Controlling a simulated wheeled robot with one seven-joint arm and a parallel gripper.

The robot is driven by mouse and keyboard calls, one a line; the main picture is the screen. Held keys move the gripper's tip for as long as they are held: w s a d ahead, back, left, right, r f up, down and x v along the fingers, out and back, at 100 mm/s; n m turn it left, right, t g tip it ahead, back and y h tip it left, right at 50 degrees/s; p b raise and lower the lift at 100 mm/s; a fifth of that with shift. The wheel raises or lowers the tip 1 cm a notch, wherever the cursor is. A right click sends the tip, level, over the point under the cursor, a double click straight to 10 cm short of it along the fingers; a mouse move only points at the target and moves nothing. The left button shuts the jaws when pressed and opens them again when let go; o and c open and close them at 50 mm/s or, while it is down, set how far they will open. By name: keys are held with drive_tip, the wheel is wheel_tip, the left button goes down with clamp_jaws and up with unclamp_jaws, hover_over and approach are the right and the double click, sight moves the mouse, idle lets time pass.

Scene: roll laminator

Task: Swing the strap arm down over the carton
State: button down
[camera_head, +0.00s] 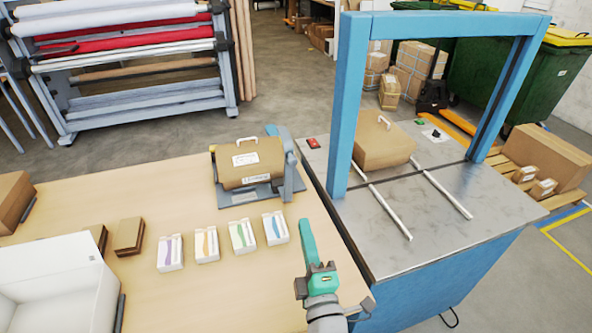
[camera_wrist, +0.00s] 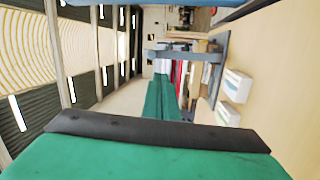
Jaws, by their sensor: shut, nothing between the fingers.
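A brown carton (camera_head: 382,142) with a white handle on top sits on the steel-topped table (camera_head: 440,240) at right. A blue arch (camera_head: 354,110) stands upright on that table, its top bar well above the carton; I cannot tell for sure whether it is the strap arm. My green gripper (camera_head: 307,240) is at the right edge of the wooden table, left of and nearer than the carton, touching neither carton nor arch. Its green fingers (camera_wrist: 163,105) are together and empty in the wrist view. The carton is not identifiable in the wrist view.
A grey device (camera_head: 262,192) holding a brown handled body stands on the wooden table (camera_head: 120,265), with several small boxes (camera_head: 207,245) before it and a white bin (camera_head: 60,290) at left. White rails (camera_head: 385,205) lie on the steel top. A roll rack (camera_head: 130,70) stands behind.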

drive_tip(key=w+r+n, duration=0.1)
drive_tip(key=r, duration=0.1)
approach(291, 164)
drive_tip(key=x, duration=0.6)
drive_tip(key=shift+w+f, duration=0.1)
drive_tip(key=shift+w, duration=0.2)
